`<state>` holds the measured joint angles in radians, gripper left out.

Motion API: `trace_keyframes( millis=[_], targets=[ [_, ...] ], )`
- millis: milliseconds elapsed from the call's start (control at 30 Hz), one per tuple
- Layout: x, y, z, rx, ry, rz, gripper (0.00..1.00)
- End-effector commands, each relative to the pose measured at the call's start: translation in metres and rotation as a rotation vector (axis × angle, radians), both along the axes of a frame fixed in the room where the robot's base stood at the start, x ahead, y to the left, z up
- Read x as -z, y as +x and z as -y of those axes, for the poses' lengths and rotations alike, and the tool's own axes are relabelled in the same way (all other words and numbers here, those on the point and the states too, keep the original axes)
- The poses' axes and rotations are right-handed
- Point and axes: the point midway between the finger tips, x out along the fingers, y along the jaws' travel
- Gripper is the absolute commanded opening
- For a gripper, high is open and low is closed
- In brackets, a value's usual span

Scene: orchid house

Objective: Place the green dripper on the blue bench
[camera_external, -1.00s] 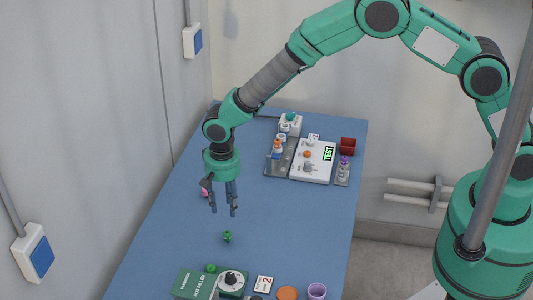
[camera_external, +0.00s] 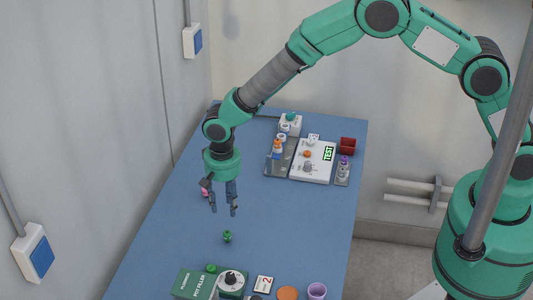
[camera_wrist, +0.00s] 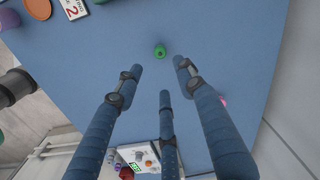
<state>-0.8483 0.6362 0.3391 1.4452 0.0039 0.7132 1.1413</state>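A small green dripper (camera_external: 227,236) stands on the blue bench (camera_external: 270,212), apart from other things. It also shows in the wrist view (camera_wrist: 160,51), just beyond my fingertips. My gripper (camera_external: 224,213) hangs fingers down above the bench, a little behind the green dripper. Its fingers are spread and nothing is between them; in the wrist view the open fingers (camera_wrist: 157,75) frame the space short of the dripper. Another small green thing (camera_external: 211,268) is by the pot filler box at the front.
The green pot filler box (camera_external: 195,284), a dial device (camera_external: 233,281), a number card (camera_external: 264,284), an orange disc (camera_external: 288,293) and a purple cup (camera_external: 317,291) line the front. A white TEST device (camera_external: 313,162), bottles and a red box (camera_external: 347,146) stand at the back. A pink thing (camera_external: 205,193) is beside my gripper.

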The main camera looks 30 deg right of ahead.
Motion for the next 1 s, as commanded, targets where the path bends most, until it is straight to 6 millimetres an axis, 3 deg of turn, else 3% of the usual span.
trace_keyframes(
  millis=[167,367,700,1000],
  targets=[
    [-0.016,0.007,0.009,-0.003,0.007,0.006,0.39],
    [-0.064,0.026,0.040,-0.015,0.026,0.027,0.39],
    [-0.183,0.056,0.139,-0.058,0.063,0.089,0.39],
    [-0.275,0.054,0.238,-0.095,0.081,0.154,0.39]
  ],
)
